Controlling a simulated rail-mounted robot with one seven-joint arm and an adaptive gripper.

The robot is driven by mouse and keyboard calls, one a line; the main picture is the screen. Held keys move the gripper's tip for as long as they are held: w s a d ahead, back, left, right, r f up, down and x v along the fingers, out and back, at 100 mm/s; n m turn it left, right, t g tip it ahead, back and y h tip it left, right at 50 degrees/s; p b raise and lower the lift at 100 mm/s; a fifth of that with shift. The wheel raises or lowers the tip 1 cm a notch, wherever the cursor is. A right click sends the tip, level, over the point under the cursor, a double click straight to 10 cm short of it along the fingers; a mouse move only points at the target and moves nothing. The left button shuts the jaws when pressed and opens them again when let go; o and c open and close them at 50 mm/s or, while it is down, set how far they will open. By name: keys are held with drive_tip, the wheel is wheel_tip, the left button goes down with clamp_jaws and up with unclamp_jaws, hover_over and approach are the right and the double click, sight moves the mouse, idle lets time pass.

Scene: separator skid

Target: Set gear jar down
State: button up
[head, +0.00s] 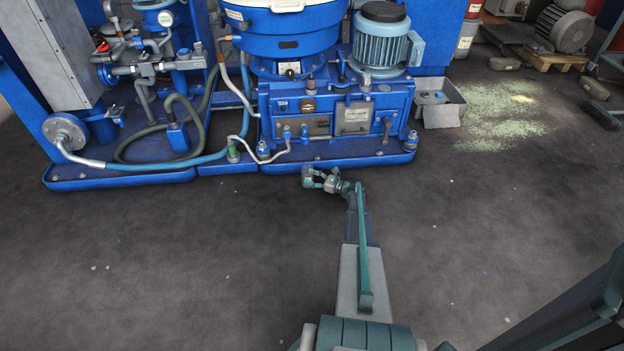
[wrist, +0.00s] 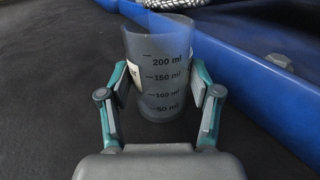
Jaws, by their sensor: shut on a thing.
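The gear jar (wrist: 158,52) is a translucent grey beaker with black marks from 50 to 200 ml. In the wrist view it stands upright between the two fingers of my gripper (wrist: 163,98), which is shut on its sides. A pale label shows partly at its left side. Dark floor lies below and around it; I cannot tell whether its base touches the floor. In the head view my gripper (head: 316,179) is low, just in front of the blue skid's front edge. The jar is too small to make out clearly there.
The blue separator skid (head: 340,158) runs along the back, and its blue edge (wrist: 225,62) passes close on the jar's right in the wrist view. A grey tray (head: 440,115) sits right of the skid, near pale spilled granules (head: 497,125). The floor (head: 180,260) in front is clear.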

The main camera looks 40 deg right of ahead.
drive_tip(key=o, duration=1.1)
drive_tip(key=shift+f, duration=0.1)
